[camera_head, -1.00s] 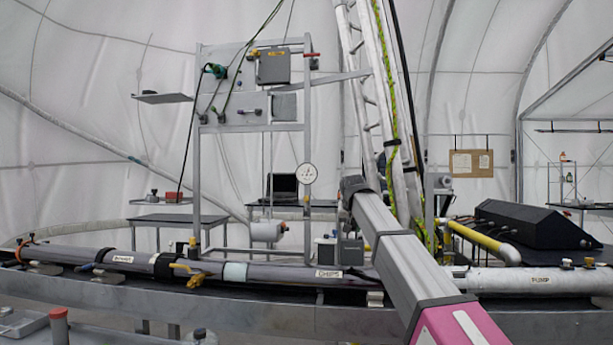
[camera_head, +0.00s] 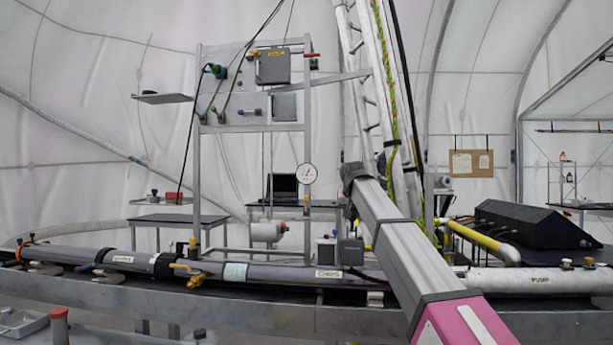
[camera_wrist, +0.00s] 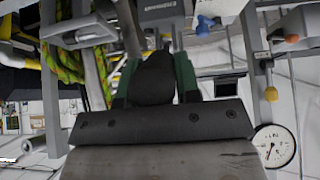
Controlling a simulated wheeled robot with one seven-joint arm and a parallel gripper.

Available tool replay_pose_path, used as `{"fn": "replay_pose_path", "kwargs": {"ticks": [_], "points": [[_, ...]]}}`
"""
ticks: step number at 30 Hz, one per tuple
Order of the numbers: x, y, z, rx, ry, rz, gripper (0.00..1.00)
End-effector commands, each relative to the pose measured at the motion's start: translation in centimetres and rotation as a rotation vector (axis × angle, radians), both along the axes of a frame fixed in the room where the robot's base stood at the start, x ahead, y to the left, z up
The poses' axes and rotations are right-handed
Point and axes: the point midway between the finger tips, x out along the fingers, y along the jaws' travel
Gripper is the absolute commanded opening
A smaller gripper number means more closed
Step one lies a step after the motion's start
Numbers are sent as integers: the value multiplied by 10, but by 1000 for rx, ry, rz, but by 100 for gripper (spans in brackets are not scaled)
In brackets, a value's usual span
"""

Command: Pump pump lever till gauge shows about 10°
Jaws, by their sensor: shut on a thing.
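The gauge (camera_head: 306,174) is a round white dial on a post left of my gripper (camera_head: 351,176) in the head view. It also shows at lower right in the wrist view (camera_wrist: 274,146); its dark needle is visible, but the figures are too small to read. In the wrist view, my gripper (camera_wrist: 153,72) appears shut, with green finger parts on either side of a dark rounded piece (camera_wrist: 155,82), seemingly the pump lever's handle. The rest of the lever is hidden by my arm and gripper.
A long grey pipe (camera_head: 75,255) runs low across the front, and a white pipe marked PUMP (camera_head: 520,281) lies right. A metal frame with boxes (camera_head: 272,66) stands behind. A ladder and green rope (camera_head: 396,100) rise near my gripper.

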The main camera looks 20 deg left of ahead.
Motion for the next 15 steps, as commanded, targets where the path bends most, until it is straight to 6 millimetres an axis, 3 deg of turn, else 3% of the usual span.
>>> {"fn": "replay_pose_path", "kwargs": {"ticks": [15], "points": [[-6,-1,-18,1,2,1,7]]}}
